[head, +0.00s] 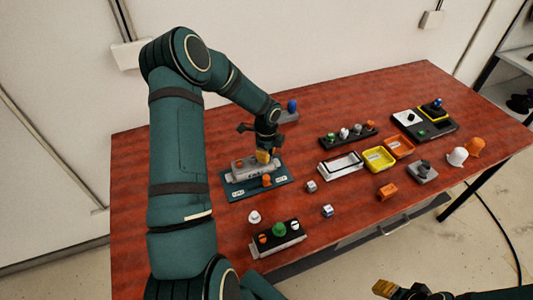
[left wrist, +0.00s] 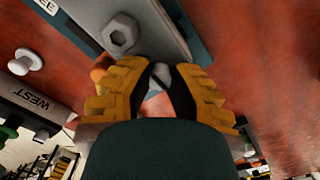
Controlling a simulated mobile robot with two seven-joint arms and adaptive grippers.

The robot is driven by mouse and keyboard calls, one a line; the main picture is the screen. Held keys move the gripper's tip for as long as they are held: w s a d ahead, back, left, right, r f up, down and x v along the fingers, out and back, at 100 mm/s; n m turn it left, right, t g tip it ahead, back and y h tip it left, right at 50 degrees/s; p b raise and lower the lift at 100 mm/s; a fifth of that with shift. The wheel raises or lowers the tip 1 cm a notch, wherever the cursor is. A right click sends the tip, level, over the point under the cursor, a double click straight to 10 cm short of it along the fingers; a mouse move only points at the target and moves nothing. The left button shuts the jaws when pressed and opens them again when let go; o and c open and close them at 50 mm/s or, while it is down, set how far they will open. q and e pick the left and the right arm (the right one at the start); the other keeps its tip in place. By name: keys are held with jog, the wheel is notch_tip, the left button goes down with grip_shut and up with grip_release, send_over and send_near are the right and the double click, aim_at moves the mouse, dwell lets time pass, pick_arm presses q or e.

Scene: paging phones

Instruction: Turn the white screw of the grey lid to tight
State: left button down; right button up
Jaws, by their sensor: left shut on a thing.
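The grey lid (head: 236,177) lies on the teal base plate (head: 232,191) at the left of the table. My left gripper (head: 264,157) points down at the right end of the lid. In the left wrist view its yellow fingers (left wrist: 157,85) are closed around a pale piece, which appears to be the white screw (left wrist: 153,86); the fingers hide most of it. A grey hex-headed screw (left wrist: 120,35) stands free on the lid. An orange knob (head: 267,180) stands in front of the lid. My right gripper (head: 385,288) shows only partly at the bottom edge.
A block with coloured knobs (head: 279,243) and a white knob (head: 254,217) stand in front of the plate. Small cubes (head: 311,186), a white-edged tray (head: 340,165), a yellow bin (head: 378,159) and an orange bin (head: 400,147) lie to the right. A dark knob rack (head: 349,134) is behind.

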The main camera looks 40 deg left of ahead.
dwell(0.3)
pick_arm(q)
jog(key=c, duration=0.8)
grip_release()
jog(key=shift+c, duration=0.2)
notch_tip(320, 180, up, 12)
